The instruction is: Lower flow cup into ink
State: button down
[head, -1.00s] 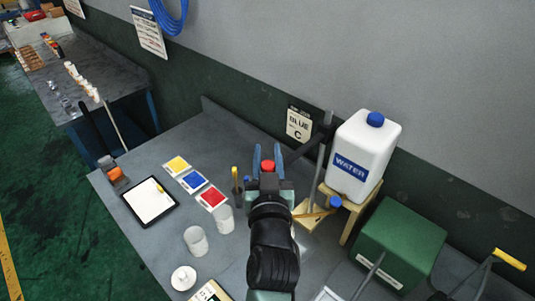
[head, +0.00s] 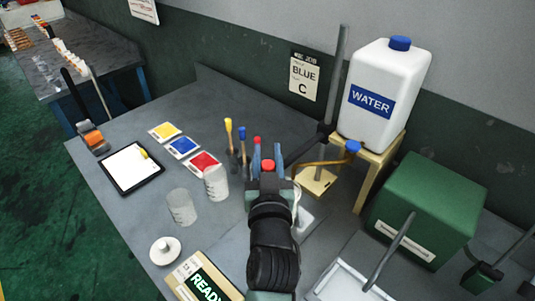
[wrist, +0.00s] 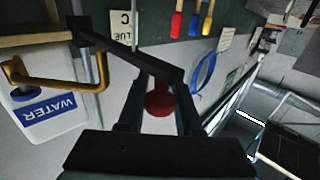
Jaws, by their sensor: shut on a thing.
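My gripper (head: 267,155) is shut on a red-topped thing (head: 267,165), held above the bench in front of the stand. In the wrist view the thing shows as a dark red round piece (wrist: 159,101) between the fingers (wrist: 162,85). I cannot tell whether it is the flow cup; its lower part is hidden. Two pale translucent beakers stand on the bench left of my gripper, a left one (head: 181,208) and a right one (head: 216,184). I cannot make out ink in either.
Yellow (head: 228,124), blue (head: 242,132) and red (head: 257,140) handles stand behind my gripper. A stand with a dark upright (head: 334,85), a WATER jug (head: 385,85) and a green box (head: 425,208) are to the right. A white lid (head: 165,250) lies front left.

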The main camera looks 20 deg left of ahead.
jog(key=shift+f, duration=0.5)
jog(key=c, duration=0.6)
grip_release()
jog(key=shift+r, duration=0.1)
jog(key=b+v, duration=0.3)
jog(key=v, duration=1)
jog(key=shift+r, duration=0.1)
